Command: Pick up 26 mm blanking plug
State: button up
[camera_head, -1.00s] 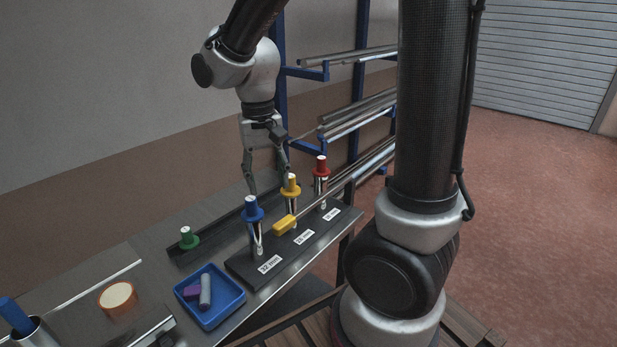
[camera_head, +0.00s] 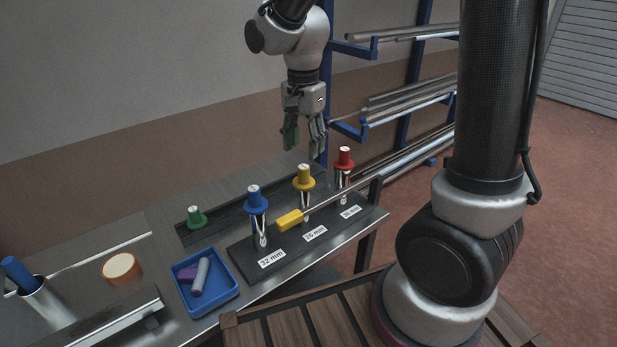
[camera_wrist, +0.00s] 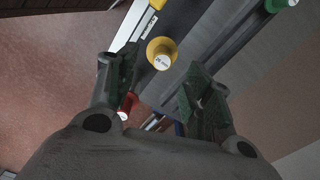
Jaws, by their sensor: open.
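The yellow plug (camera_head: 304,178), marked as 26 mm on its top in the wrist view (camera_wrist: 162,54), stands upright on a metal post in the dark holder (camera_head: 340,222). It is between a blue plug (camera_head: 257,200) and a red plug (camera_head: 344,158); the red one shows partly in the wrist view (camera_wrist: 127,104). My gripper (camera_head: 305,143) is open and empty, pointing down above the yellow plug and apart from it. In the wrist view, its fingers (camera_wrist: 158,82) spread to either side, with the yellow plug slightly beyond the gap between the tips.
A green plug (camera_head: 196,218) sits on a dark strip behind. A blue tray (camera_head: 233,291) holds small items; an orange roll (camera_head: 105,270) lies left. A rack with metal bars (camera_head: 410,105) stands behind.

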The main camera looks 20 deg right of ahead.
aim_at(304, 166)
jog(key=shift+f+m, duration=0.2)
jog(key=shift+m, duration=0.2)
jog(key=f, duration=0.7)
jog(key=shift+w+d+f, duration=0.1)
jog(key=shift+w+f, duration=0.15)
jog(key=shift+w, duration=0.15)
jog(key=shift+c, duration=0.2)
jog(key=c, duration=1.1)
